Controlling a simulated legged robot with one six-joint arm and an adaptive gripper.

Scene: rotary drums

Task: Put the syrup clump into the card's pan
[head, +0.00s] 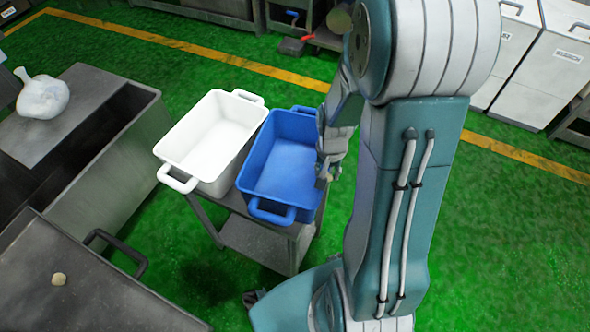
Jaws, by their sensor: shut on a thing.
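My gripper (324,174) is beside and above the right rim of the blue pan (279,208). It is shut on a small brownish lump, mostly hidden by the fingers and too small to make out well. The blue pan and a white pan (184,164) stand side by side on a small metal cart, the white one to the left. Both look empty from here. Another pale tan lump (59,279) lies on the dark metal surface at the lower left. No card can be made out.
The metal cart (253,240) stands on a green floor. A metal trough (112,165) with a white sack (42,96) on its lid is at the left. The dark metal surface (90,305) has a handle. White bins (548,65) stand at the upper right. My arm hides the area right of the cart.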

